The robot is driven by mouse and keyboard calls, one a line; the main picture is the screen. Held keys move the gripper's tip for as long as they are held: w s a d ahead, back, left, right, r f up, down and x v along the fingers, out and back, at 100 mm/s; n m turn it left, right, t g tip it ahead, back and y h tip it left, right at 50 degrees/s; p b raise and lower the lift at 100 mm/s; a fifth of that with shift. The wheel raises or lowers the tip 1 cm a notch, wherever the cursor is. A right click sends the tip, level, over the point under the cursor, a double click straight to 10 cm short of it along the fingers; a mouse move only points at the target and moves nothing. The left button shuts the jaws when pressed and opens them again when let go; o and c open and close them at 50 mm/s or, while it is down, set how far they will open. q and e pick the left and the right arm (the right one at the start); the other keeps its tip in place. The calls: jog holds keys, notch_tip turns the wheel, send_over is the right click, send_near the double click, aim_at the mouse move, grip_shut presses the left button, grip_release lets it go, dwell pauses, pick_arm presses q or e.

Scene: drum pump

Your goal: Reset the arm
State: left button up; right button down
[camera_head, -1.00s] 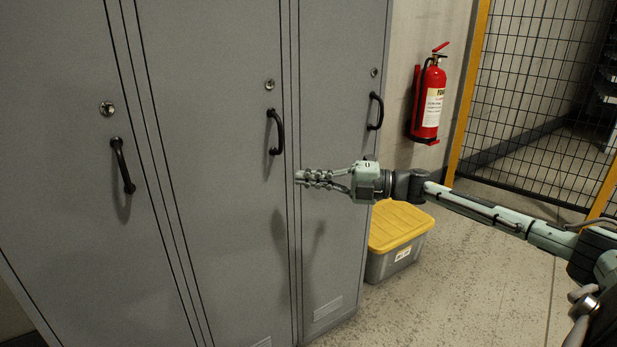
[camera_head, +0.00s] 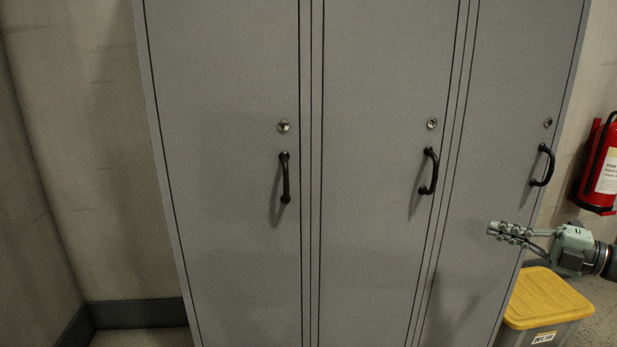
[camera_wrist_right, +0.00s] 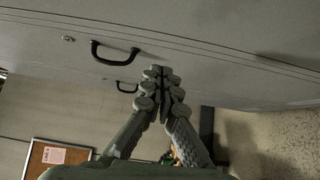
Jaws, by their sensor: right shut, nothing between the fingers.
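My right gripper (camera_head: 492,230) shows at the right of the head view, in front of the rightmost locker door. Its fingers are shut and hold nothing. They also show closed together in the right wrist view (camera_wrist_right: 160,85), pointing along the locker fronts. The grey lockers (camera_head: 230,230) have three doors in view, each closed, each with a black handle and a round lock. The right gripper is below the right door's handle (camera_head: 543,165) and apart from it. Most of the right arm is cut off by the picture's right edge. My left gripper is not in view.
A grey bin with a yellow lid (camera_head: 545,297) stands on the floor beside the lockers, below the right gripper. A red fire extinguisher (camera_head: 600,165) hangs on the wall at the right. A wall corner is at the left. A notice board (camera_wrist_right: 58,157) shows in the wrist view.

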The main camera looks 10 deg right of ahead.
jog(key=a+f+m+t+h+p, duration=0.1)
jog(key=a+f+m+h+p, duration=0.1)
jog(key=a+f+m+h, duration=0.6)
jog(key=a+f+m+t+h+p, duration=0.1)
jog(key=f+m+h, duration=0.2)
jog(key=f+m, duration=0.6)
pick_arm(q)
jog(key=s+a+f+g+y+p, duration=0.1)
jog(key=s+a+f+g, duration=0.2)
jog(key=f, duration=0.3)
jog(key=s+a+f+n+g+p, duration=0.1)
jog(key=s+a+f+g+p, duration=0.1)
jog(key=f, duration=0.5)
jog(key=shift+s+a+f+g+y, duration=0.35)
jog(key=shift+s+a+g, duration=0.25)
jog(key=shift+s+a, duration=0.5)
pick_arm(e)
jog(key=s+a+f+m+g+h, duration=0.1)
jog(key=s+a+f+g, duration=0.3)
jog(key=s, duration=0.5)
jog(key=s+a+f+m+g+h, duration=0.1)
jog(key=s+a+f+m+g, duration=0.3)
jog(key=s, duration=0.5)
jog(key=s+a+f+m+g, duration=0.2)
jog(key=s+a+f+g, duration=0.2)
jog(key=s+f, duration=0.4)
jog(key=shift+s+a+m+h, duration=0.25)
jog(key=shift+s+m+h, duration=0.15)
jog(key=shift+s, duration=0.4)
